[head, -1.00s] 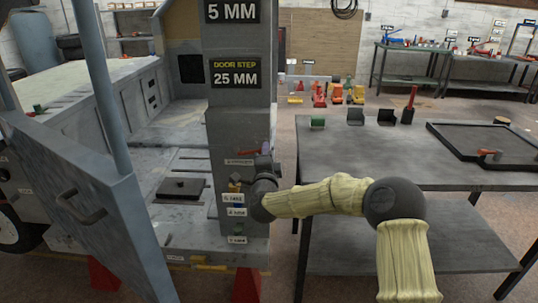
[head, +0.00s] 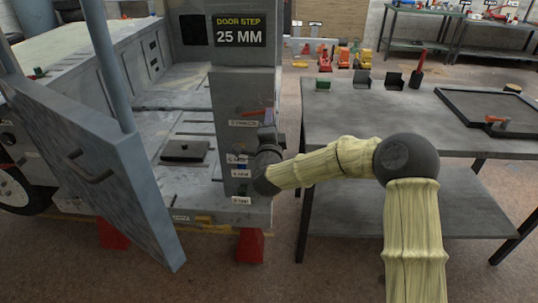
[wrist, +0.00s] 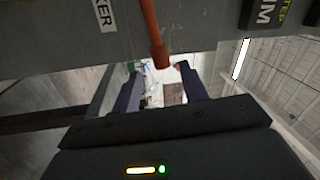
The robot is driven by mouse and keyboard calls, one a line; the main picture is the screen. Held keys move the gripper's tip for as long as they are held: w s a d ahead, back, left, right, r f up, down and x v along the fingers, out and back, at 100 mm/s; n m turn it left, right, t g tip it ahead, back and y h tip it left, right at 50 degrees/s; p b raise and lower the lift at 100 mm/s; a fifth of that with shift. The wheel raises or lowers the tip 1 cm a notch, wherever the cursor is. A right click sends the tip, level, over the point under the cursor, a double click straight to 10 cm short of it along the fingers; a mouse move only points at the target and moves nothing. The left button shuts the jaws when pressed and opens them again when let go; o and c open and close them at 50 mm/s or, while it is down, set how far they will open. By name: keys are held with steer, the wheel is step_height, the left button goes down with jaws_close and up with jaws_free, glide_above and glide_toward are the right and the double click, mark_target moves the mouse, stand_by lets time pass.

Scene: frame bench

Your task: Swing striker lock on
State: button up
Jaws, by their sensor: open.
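The striker lock's orange-red lever (head: 258,112) is on the grey door post, just above a small white label. It lies roughly sideways, its right end slightly raised. My gripper (head: 268,133) is just below the lever's right part, in front of the post. In the wrist view the orange lever (wrist: 152,35) comes down from the top edge, and its rounded end appears between my two dark fingers (wrist: 158,72). The fingers are apart, with nothing visibly clamped. I cannot tell whether either finger touches the lever. A label ending in "KER" (wrist: 104,14) shows beside it.
The blue-grey door (head: 95,170) stands swung open at the left, with a handle. More labelled fittings (head: 240,172) sit lower on the post. A workbench (head: 400,125) with a black tray (head: 490,108) stands close on the right. A red stand (head: 250,245) is under the sill.

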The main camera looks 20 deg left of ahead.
steer(key=v, duration=1.3)
steer(key=shift+s+b, duration=0.25)
steer(key=shift+b, duration=0.2)
steer(key=shift+d+f, duration=0.1)
